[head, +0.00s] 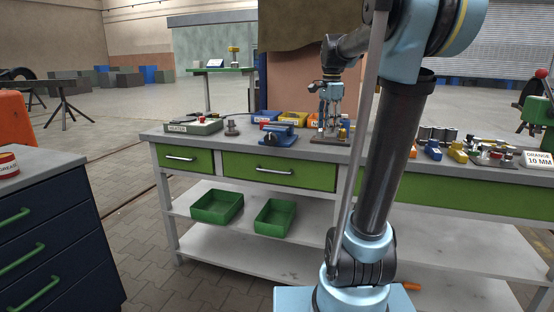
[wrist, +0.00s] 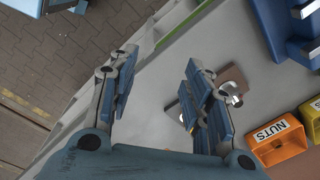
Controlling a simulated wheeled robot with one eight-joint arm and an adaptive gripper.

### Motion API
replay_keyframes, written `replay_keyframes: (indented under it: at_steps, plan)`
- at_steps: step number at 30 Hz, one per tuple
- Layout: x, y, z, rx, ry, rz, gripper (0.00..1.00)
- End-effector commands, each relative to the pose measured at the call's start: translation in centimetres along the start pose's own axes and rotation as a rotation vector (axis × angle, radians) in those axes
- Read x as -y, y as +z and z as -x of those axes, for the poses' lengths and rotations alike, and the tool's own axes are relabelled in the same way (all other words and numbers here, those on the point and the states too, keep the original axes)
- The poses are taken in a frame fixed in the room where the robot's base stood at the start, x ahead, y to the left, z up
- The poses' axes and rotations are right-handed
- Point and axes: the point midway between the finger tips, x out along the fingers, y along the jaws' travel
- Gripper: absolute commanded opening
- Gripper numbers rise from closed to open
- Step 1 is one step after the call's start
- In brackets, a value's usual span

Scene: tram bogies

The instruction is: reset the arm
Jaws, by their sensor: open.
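My gripper (head: 331,92) hangs over the back part of the workbench in the head view, pointing down. In the wrist view this plate (wrist: 233,76) shows partly behind the right finger. My arm rises from the front of the bench and bends over it.
The grey workbench (head: 225,149) carries a heater box (head: 193,127), a blue vise (head: 278,135) and yellow bins (head: 293,118). In the wrist view an orange NUTS bin (wrist: 277,143) sits at right. A dark drawer cabinet (head: 50,235) stands left, with open floor between.

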Motion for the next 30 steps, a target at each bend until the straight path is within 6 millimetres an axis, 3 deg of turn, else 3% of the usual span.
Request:
replay_keyframes:
  at_steps: [3,11,18,24,30]
  plan:
    - [-3.7,1.1,-1.8,-0.006,-0.014,0.139,0.45]
    - [-11.1,3.4,-6.4,-0.024,-0.039,0.453,0.45]
    - [-17.6,5.4,-11.8,-0.048,-0.058,0.741,0.45]
    - [-22.6,7.0,-17.0,-0.073,-0.069,0.981,0.45]
    - [-26.3,8.1,-21.7,-0.098,-0.076,1.181,0.45]
